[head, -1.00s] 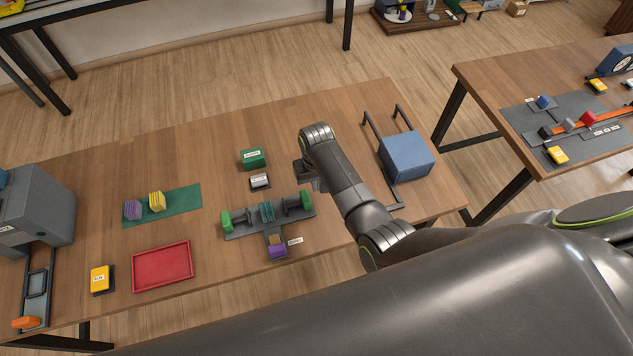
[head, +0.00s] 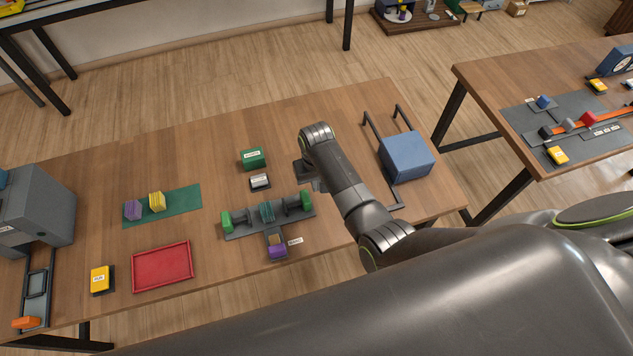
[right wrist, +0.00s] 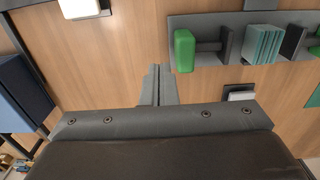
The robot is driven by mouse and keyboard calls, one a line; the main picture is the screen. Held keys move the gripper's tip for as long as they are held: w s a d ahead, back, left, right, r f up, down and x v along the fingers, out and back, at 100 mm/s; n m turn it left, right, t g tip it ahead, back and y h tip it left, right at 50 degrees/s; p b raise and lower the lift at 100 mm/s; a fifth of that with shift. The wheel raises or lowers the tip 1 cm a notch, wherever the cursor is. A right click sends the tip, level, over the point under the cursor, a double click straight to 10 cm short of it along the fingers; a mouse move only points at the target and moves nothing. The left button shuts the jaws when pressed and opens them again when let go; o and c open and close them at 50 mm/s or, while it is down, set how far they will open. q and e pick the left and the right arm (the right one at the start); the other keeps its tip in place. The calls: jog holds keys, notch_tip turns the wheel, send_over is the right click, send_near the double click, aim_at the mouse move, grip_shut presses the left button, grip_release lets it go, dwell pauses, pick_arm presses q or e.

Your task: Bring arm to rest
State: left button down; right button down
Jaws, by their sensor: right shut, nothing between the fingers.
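My right arm reaches in from the right in the head view. Its gripper (head: 308,174) hangs above the table (head: 330,115), at the right end of the braiding fixture. In the right wrist view the two fingers (right wrist: 157,72) are together with nothing between them. The grey fixture base (head: 243,233) carries green end blocks (head: 227,220) and a teal ribbed piece (head: 267,211) in the middle. A green end block (right wrist: 184,50) shows beyond the fingertips in the right wrist view, apart from them. My left gripper is not in view.
A blue box (head: 407,157) with a dark frame stands right of my gripper. A green labelled block (head: 252,158), a red tray (head: 162,266), a yellow labelled block (head: 100,279) and a green mat (head: 184,199) with purple and yellow bundles lie leftward. Bare table lies behind the gripper.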

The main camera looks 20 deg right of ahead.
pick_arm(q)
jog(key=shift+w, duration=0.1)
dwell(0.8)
